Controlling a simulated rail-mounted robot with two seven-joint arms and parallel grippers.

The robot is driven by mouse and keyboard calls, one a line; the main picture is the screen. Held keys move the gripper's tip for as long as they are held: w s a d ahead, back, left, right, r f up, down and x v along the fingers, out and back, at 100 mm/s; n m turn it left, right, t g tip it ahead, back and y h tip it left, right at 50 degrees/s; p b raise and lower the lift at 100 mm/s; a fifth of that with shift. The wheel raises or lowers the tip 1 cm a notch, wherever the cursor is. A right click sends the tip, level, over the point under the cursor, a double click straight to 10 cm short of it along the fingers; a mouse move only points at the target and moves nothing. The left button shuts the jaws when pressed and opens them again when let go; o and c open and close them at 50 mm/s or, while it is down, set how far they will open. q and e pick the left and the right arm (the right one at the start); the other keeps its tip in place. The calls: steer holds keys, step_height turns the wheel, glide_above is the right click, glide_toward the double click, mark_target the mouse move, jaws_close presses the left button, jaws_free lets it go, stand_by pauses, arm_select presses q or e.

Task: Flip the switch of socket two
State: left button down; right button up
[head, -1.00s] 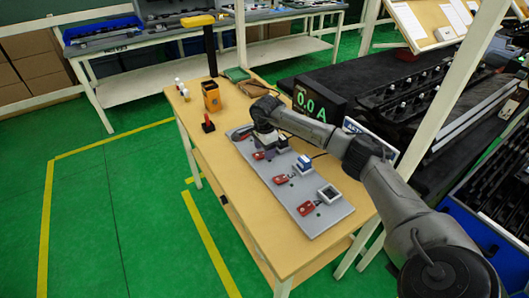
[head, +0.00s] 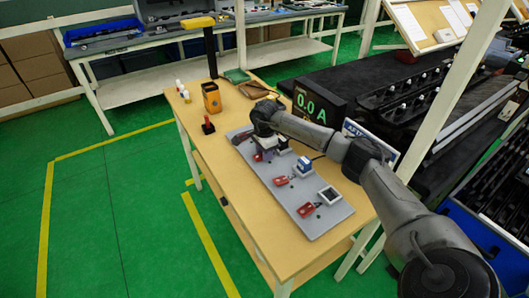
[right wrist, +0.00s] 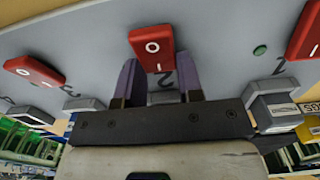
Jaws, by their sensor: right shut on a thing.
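A grey board (head: 325,218) on the table carries a row of red rocker switches with sockets beside them. Two other red switches stand nearer in the head view, one in the middle (head: 281,181) and one at the near end (head: 306,209). My left gripper is not in view.
A display (head: 314,104) reading 0.0 A stands behind the board. An orange container (head: 211,97), small bottles (head: 184,93) and a red-topped object (head: 208,125) stand at the table's left. A blue-topped block (head: 304,163) and an open square socket (head: 329,194) rise from the board.

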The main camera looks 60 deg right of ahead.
steer(key=shift+r+p, duration=0.2)
steer(key=shift+p, duration=0.2)
steer(key=shift+c, duration=0.2)
steer(key=h+p, duration=0.1)
steer(key=g+h+p, duration=0.1)
steer(key=p, duration=0.1)
steer(key=h+p, duration=0.1)
steer(key=shift+w+a+r+g+p, duration=0.2)
steer(key=shift+a+r+g+p, duration=0.1)
steer(key=shift+a+r, duration=0.05)
steer(key=shift+f+g+h+p, duration=0.15)
steer(key=shift+g+h+p, duration=0.2)
steer(key=shift+h, duration=0.35)
steer(key=o, duration=0.9)
steer(key=shift+o, duration=0.2)
